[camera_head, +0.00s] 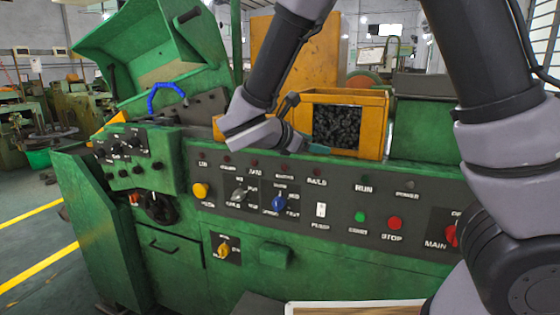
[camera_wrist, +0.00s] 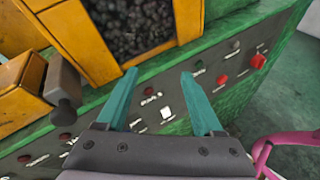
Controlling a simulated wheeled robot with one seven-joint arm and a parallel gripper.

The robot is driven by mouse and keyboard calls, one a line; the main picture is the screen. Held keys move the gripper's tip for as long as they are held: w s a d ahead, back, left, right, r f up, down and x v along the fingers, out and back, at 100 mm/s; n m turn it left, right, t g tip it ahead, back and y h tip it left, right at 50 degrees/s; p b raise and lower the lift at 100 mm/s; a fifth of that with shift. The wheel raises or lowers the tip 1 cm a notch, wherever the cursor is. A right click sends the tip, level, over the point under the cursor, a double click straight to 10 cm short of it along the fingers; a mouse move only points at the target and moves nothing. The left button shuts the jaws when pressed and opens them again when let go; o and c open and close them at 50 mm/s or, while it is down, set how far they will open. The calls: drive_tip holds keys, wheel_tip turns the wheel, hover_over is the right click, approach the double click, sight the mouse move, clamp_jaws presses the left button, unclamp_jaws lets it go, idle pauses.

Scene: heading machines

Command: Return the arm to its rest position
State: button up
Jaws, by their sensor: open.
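My gripper (camera_head: 312,146) is in front of the yellow bin on the green machine, just above the top edge of the control panel. In the wrist view my gripper (camera_wrist: 159,74) shows two teal fingers spread apart with nothing between them. The panel and bin edge lie beyond the fingertips. My arm reaches in from the upper right of the head view and hides part of the machine's top.
The yellow bin (camera_head: 372,126) holds dark small parts; its wall also shows in the wrist view (camera_wrist: 188,20). The control panel (camera_head: 330,232) carries several knobs and buttons. A raised green cover (camera_head: 140,50) stands at left. Open floor (camera_head: 30,235) lies at far left.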

drive_tip(key=s+d+r+m+g+y, duration=0.1)
drive_tip(key=s+d+m+g+y, duration=0.25)
drive_tip(key=d+m, duration=0.4)
drive_tip(key=s+d+r+m+g+y, duration=0.1)
drive_tip(key=s+d+m+g+y, duration=0.1)
drive_tip(key=s+d+m+g, duration=0.45)
drive_tip(key=s+d+r+m+t+y, duration=0.2)
drive_tip(key=r+m+t+y, duration=0.1)
drive_tip(key=m, duration=0.4)
drive_tip(key=s+d+r+m+t+y, duration=0.2)
drive_tip(key=r+m+t+y, duration=0.1)
drive_tip(key=r+m, duration=0.3)
drive_tip(key=shift+s+r+m+t, duration=0.2)
drive_tip(key=shift+s+m+t, duration=0.05)
drive_tip(key=shift+m+t, duration=0.3)
